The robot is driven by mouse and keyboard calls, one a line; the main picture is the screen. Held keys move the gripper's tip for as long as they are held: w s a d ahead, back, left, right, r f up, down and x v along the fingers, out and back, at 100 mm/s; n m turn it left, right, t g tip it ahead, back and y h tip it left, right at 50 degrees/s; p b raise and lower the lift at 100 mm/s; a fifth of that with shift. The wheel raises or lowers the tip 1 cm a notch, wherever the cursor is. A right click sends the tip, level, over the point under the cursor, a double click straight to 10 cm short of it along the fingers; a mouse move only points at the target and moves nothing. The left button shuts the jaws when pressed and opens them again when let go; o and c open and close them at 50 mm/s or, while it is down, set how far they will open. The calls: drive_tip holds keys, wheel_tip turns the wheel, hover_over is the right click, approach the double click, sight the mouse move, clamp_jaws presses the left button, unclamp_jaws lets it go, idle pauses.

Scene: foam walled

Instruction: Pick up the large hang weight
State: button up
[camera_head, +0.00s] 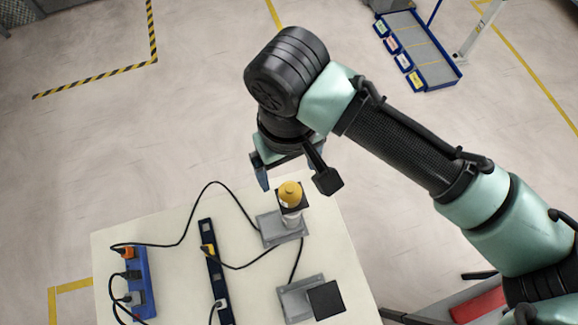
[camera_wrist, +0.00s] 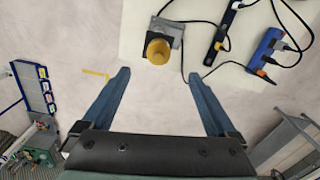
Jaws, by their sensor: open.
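A yellow, round-topped object, which looks like the large hang weight (camera_head: 290,191), stands upright over a black and grey stand (camera_head: 268,228) near the table's far edge. A pale section shows below its yellow top. In the wrist view the weight (camera_wrist: 158,50) is seen from above, beyond the fingertips and roughly centred between them. My gripper (camera_wrist: 159,75) is open and empty, with its two blue fingers wide apart.
The pale table (camera_head: 180,215) carries a blue power strip (camera_head: 139,282), a dark power strip (camera_head: 212,270) and loose black cables. A second grey stand with a black square plate (camera_head: 326,299) is nearer the front. A cable runs close to the weight's stand.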

sight(290, 188)
wheel_tip(290, 188, down, 6)
drive_tip(key=shift+f+p, duration=0.2)
drive_tip(key=shift+p, duration=0.5)
drive_tip(key=shift+d+f+p, duration=0.15)
drive_tip(key=shift+f+p, duration=1.1)
drive_tip(key=shift+f, duration=1.45)
drive_tip(key=shift+c, duration=0.3)
clamp_jaws()
